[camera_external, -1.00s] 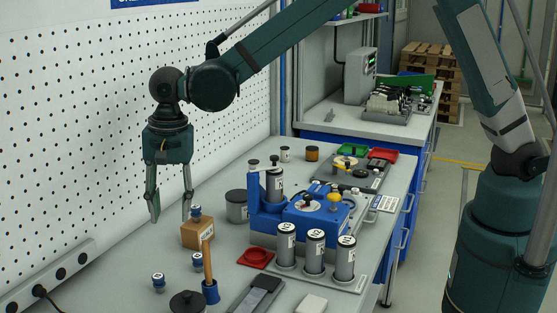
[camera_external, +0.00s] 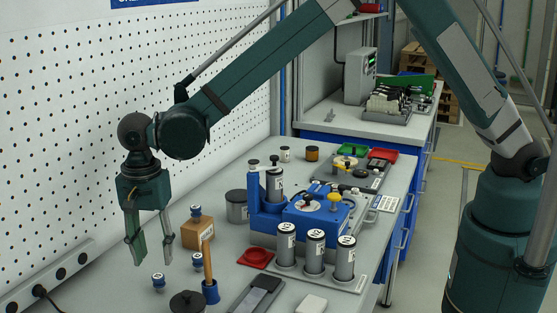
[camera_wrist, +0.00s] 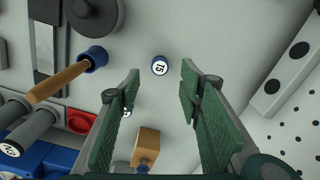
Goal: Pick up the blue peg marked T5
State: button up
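The blue peg marked T5 (camera_wrist: 160,65) stands on the bench with its white label facing up. In the wrist view it sits between and just beyond my fingertips. In the external view it appears to be the front left peg (camera_external: 158,281), below my gripper (camera_external: 154,260). My gripper is open and empty, above the peg and apart from it. A second similar peg (camera_external: 198,261) stands to the right and is mostly hidden by a finger in the wrist view. A third peg (camera_external: 196,213) sits on a cardboard-coloured block (camera_external: 190,236).
A wooden handle (camera_external: 207,262) stands in a blue holder (camera_external: 210,291) right of the peg, with a dark round knob (camera_external: 187,303) in front. A socket strip (camera_external: 48,275) runs along the pegboard at left. Grey canisters (camera_external: 315,252) and a red dish (camera_external: 255,258) lie farther right.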

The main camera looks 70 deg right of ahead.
aim_at(158, 276)
jog(key=shift+f, duration=1.25)
jog(key=shift+f, duration=2.55)
jog(key=c, duration=1)
